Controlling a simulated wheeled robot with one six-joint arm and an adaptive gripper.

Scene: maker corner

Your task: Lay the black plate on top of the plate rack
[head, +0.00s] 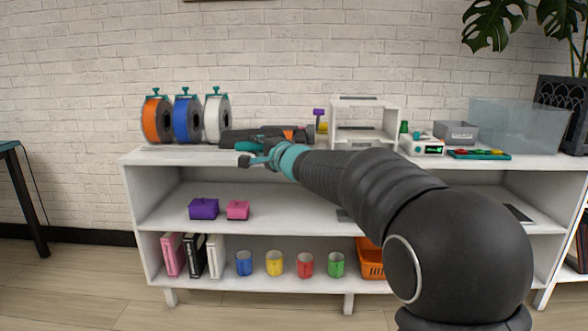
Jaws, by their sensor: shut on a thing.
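My gripper (246,154), with teal parts, is over the left-middle of the white shelf unit's top, pointing left. It is shut on a dark flat thing, which I take for the black plate (232,137). The plate shows just behind and above the fingers, and its right part is crowded by dark and orange shapes. The finger contact is too small to see clearly. A white open frame (395,124), which looks like the plate rack, stands on the unit's top to the right of my gripper. A thin dark strip shows on its upper face.
Orange, blue and white spools (187,119) stand left of the gripper on the white shelf unit (140,158). Right of the rack are a small device (421,147), a grey bin (456,132) and a clear box (510,125). Purple and pink boxes sit on the middle shelf.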

